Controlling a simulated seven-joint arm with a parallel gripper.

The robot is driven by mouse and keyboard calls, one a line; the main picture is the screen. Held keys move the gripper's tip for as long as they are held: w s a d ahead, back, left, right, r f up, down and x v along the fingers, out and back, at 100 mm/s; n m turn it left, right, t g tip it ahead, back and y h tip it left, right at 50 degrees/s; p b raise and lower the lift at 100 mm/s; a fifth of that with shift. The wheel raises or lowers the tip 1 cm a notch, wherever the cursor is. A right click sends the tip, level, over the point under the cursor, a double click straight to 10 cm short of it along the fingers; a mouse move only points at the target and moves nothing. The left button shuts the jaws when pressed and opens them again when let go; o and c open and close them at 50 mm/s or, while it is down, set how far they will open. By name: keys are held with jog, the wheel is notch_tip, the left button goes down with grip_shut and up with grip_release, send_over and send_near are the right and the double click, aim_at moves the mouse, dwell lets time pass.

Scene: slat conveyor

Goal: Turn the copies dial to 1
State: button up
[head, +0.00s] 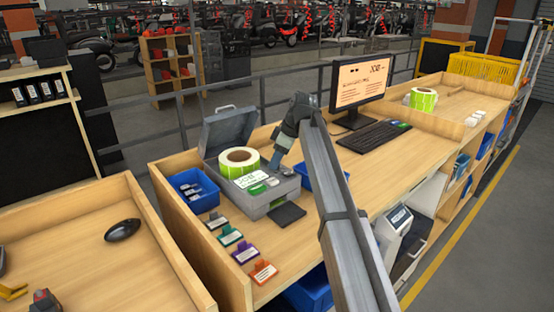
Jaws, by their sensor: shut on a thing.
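A grey label printer (262,207) stands on the wooden bench with its lid (228,130) raised. A roll of green labels (240,160) sits inside it, and a printed label (252,180) lies at its front. My gripper (273,168) reaches down from the upper right onto the right part of the printer, just right of the roll. It is shut on the copies dial, which is too small and too covered by the fingers for me to make out. The dial's pointer and numbers cannot be read from here.
A blue bin (194,190) stands left of the printer, another (318,178) behind my arm. Several coloured card holders (231,236) line the bench's front left. A monitor (361,82) and keyboard (374,136) stand to the right. A dark pad (287,214) lies before the printer.

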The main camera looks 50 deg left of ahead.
jog(key=m+t, duration=0.1)
jog(key=m, duration=0.2)
jog(key=shift+s+d+y, duration=0.1)
jog(key=shift+s+y, duration=0.05)
jog(key=shift+y, duration=0.15)
jog(key=m+t, duration=0.1)
jog(key=m, duration=0.3)
jog(key=shift+s+m+t, duration=0.1)
jog(key=shift+m+t, duration=0.2)
jog(key=shift+t, duration=0.1)
jog(key=m+t, duration=0.1)
jog(key=m, duration=0.3)
jog(key=shift+s+m+t, duration=0.1)
jog(key=shift+m+t, duration=0.2)
jog(key=shift+t, duration=0.1)
jog(key=shift+m+t+h, duration=0.5)
jog(key=shift+m, duration=1.3)
jog(key=o, duration=1.1)
jog(key=shift+c, duration=0.2)
